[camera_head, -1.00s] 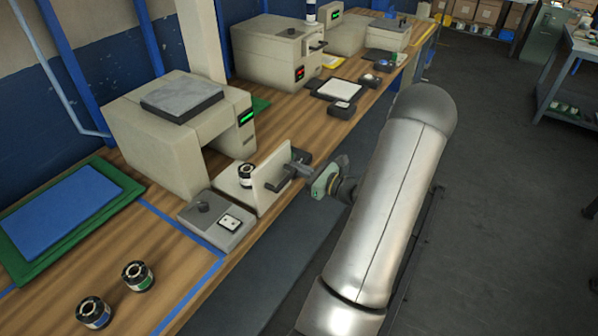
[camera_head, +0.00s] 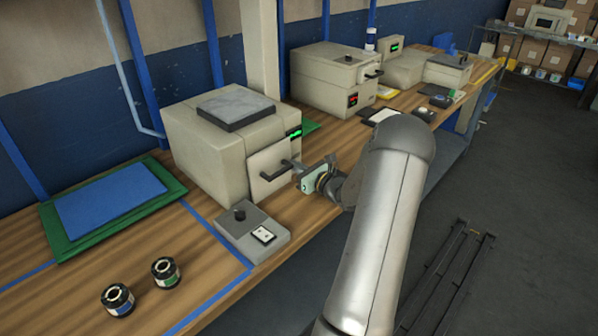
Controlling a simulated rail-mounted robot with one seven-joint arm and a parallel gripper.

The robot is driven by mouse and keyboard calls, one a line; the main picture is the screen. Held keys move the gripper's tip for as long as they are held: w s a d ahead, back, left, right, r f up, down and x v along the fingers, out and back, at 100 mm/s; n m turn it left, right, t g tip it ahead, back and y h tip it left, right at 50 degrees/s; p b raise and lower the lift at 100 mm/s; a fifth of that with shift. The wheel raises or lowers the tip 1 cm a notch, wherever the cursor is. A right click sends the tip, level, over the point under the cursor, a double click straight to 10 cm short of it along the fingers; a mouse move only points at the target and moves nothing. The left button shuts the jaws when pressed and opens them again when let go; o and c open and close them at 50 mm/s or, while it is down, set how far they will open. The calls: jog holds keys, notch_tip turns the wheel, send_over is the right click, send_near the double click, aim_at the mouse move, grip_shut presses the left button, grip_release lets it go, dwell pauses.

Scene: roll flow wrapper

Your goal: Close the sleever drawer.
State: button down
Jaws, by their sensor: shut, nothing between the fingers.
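The sleever (camera_head: 225,145) is a beige box with a dark grey pad on top and a green display. Its drawer front, a pale panel (camera_head: 262,158), sits against the machine's front face and looks flush or nearly so. A dark bar handle (camera_head: 271,176) sticks out from the panel. My gripper (camera_head: 299,173) is shut and empty at the right end of the handle; I cannot tell whether it touches it. The drawer's inside and the roll in it are hidden.
A grey control box (camera_head: 252,235) with a knob stands in front of the sleever. Two small rolls (camera_head: 118,299) (camera_head: 165,272) and a blue-green mat (camera_head: 112,202) are at the left. Another beige machine (camera_head: 328,82) stands farther back.

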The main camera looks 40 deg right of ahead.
jog(key=shift+w+a+r, duration=0.1)
jog(key=shift+w+r, duration=0.3)
jog(key=shift+w, duration=0.1)
jog(key=shift+s+f, duration=0.2)
jog(key=shift+s, duration=0.3)
jog(key=s, duration=0.4)
jog(key=s+d+b, duration=0.1)
jog(key=s, duration=0.9)
jog(key=shift+d+f+b, duration=0.15)
jog(key=shift+f+b, duration=0.05)
jog(key=shift+b, duration=0.15)
